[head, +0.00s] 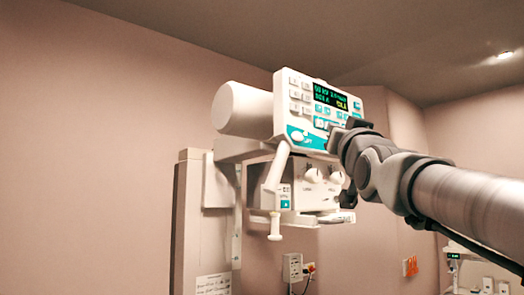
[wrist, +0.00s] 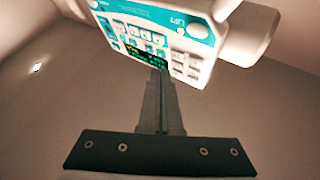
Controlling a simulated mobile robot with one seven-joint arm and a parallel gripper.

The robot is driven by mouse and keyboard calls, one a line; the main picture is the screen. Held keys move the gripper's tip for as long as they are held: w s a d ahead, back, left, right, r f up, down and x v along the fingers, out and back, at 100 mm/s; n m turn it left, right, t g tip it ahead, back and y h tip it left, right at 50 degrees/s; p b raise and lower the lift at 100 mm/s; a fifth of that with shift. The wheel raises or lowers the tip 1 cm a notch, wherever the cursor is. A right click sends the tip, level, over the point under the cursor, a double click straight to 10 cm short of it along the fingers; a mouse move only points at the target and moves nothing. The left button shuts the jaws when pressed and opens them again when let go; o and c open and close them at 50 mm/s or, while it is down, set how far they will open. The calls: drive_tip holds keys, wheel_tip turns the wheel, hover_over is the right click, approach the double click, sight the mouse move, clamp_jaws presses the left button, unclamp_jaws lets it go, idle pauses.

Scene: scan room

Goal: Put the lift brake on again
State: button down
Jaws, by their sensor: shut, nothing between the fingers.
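The control panel (head: 318,112) of a white X-ray head faces me, with a lit green and yellow display and several buttons. A white oval button (head: 297,136) sits on the teal strip at its lower left, by small lettering that seems to read LIFT. The same oval button shows at the top of the wrist view (wrist: 196,30), where the panel appears upside down. My gripper (head: 334,136) is in front of the panel's lower right part. In the wrist view its fingers (wrist: 158,82) are together and empty, with tips near the display; I cannot tell whether they touch the panel.
A white handle (head: 275,205) hangs below the panel's left side. Next to it is a lower box with two knobs (head: 313,175). A pale column (head: 188,225) stands behind at left. A wall socket (head: 292,267) is below. The wall to the left is clear.

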sight(303, 134)
drive_tip(key=shift+w+a+p, duration=0.55)
drive_tip(key=shift+w+a, duration=0.1)
drive_tip(key=shift+w, duration=0.25)
drive_tip(key=shift+w+a+p, duration=0.6)
drive_tip(key=shift+w+a, duration=0.1)
drive_tip(key=shift+w, duration=0.25)
drive_tip(key=shift+w+a+p, duration=0.55)
drive_tip(key=shift+w+a, duration=0.1)
drive_tip(key=shift+w, duration=0.25)
drive_tip(key=shift+w+a, duration=0.25)
drive_tip(key=shift+w, duration=0.1)
drive_tip(key=shift+w+a, duration=0.25)
drive_tip(key=shift+w, duration=0.05)
idle(0.6)
drive_tip(key=shift+d+f, duration=0.1)
drive_tip(key=shift+s+d+b, duration=0.4)
drive_tip(key=shift+s+b, duration=0.1)
drive_tip(key=shift+s, duration=0.1)
